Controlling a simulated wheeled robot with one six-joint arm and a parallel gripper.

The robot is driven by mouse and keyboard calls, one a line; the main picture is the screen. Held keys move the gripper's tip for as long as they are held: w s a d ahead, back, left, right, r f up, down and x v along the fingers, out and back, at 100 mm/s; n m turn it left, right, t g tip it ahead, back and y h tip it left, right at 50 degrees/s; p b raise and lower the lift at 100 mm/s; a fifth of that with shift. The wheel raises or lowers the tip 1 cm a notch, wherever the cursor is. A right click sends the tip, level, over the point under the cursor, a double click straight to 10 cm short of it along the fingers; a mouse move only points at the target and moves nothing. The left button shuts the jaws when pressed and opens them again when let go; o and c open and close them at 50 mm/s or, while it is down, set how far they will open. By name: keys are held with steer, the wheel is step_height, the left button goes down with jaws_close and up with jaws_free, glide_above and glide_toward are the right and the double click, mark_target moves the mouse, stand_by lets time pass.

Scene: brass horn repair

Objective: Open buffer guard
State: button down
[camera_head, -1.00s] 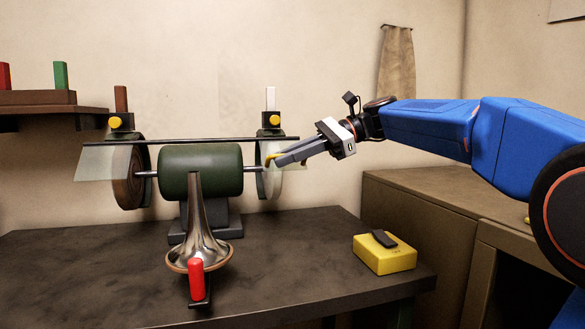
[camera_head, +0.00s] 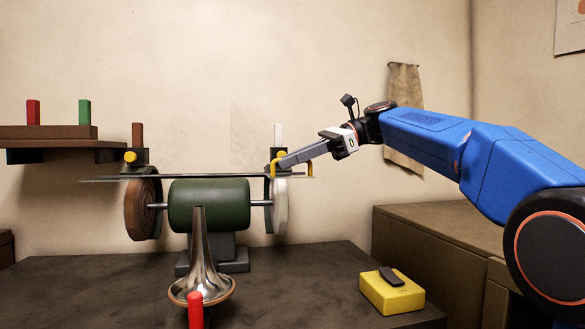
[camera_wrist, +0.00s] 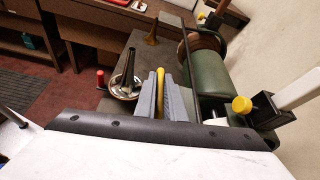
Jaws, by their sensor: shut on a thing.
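The buffer (camera_head: 208,205) is a dark green motor with a brown wheel (camera_head: 139,208) on its left and a white wheel (camera_head: 281,205) on its right. Its guard (camera_head: 200,177) shows as a thin, nearly level strip above the motor, seen almost edge-on. A yellow handle (camera_head: 274,168) stands at the guard's right end. My gripper (camera_head: 281,161) reaches in from the right and is shut on the handle.
A brass horn bell (camera_head: 201,265) with a red-handled tool (camera_head: 196,312) stands in front of the buffer. A yellow box (camera_head: 392,292) sits at the bench's right. A shelf (camera_head: 60,133) is on the left wall. The bench (camera_head: 310,280) between horn and box is clear.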

steer(key=shift+w+r+m, duration=0.25)
steer(key=shift+m, duration=0.05)
steer(key=shift+a, duration=0.1)
steer(key=c, duration=1.8)
jaws_free()
steer(key=shift+c, duration=0.2)
steer(key=shift+r, duration=0.1)
steer(key=v, duration=1.7)
steer(key=shift+w, duration=0.45)
steer(key=shift+r, duration=0.15)
